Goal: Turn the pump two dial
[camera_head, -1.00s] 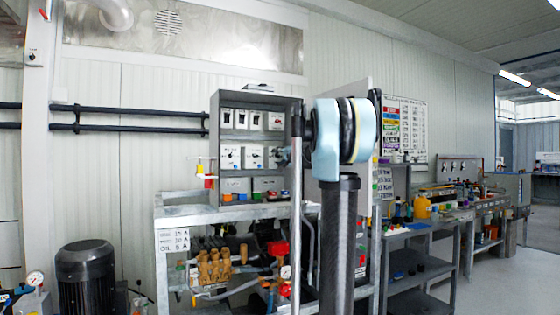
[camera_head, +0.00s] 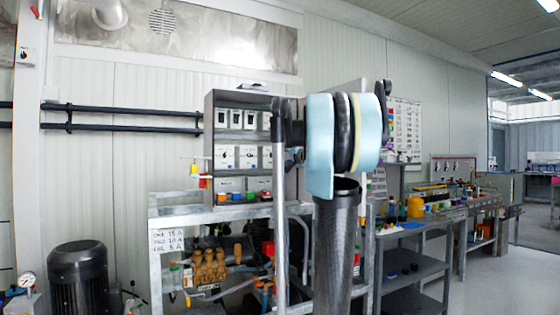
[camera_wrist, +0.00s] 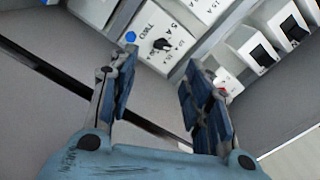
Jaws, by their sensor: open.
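A white box (camera_wrist: 178,22) with a black dial (camera_wrist: 161,44) shows at the top of the wrist view. Its tilted lettering seems to read "TWO", with an amp mark beside it. My gripper (camera_wrist: 160,58) is open and empty, with its blue-padded fingers on either side of the dial in the picture. It looks apart from the dial, though the gap is hard to judge. In the head view, a row of white dial boxes (camera_head: 248,157) sits on the grey cabinet's middle shelf. My arm hides most of the gripper there.
The grey cabinet (camera_head: 209,128) stands on a metal bench with a sign (camera_head: 167,242) listing amp values. White boxes with black switches (camera_wrist: 262,54) lie right of the dial box in the wrist view. A dark motor (camera_head: 78,278) stands on the left.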

